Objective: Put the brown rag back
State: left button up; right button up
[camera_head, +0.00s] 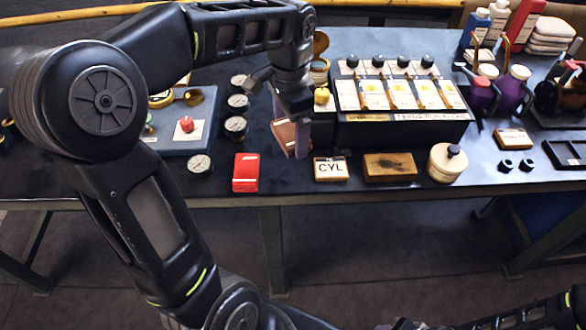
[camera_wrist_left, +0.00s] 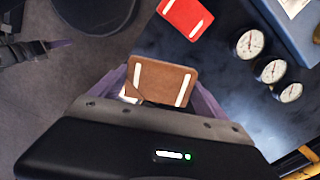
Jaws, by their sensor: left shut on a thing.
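The brown rag (camera_head: 284,132) is a small folded cloth, with two white stripes showing in the left wrist view (camera_wrist_left: 163,82). My left gripper (camera_head: 301,140) points down over the bench and is shut on the rag. Its purple fingers stand on either side of the rag in the left wrist view. I cannot tell whether the rag touches the bench. A folded red rag (camera_head: 245,172) lies near the front edge, left of my gripper; it also shows in the left wrist view (camera_wrist_left: 185,17).
Several round gauges (camera_head: 235,127) stand left of the gripper. A black rack (camera_head: 400,130) of cards is close on its right. A CYL block (camera_head: 330,169), a brown-topped block (camera_head: 390,167) and a cream pot (camera_head: 447,162) line the front. Bench is bare beside the red rag.

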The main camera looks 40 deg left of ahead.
pick_arm(q)
send_over(291, 169)
jog(key=shift+f, duration=3.15)
jog(key=shift+f, duration=1.9)
jog(key=shift+f, duration=0.1)
jog(key=o, duration=1.1)
jog(key=shift+o, duration=0.2)
notch_tip(291, 169, up, 12)
jog(key=shift+r, duration=0.15)
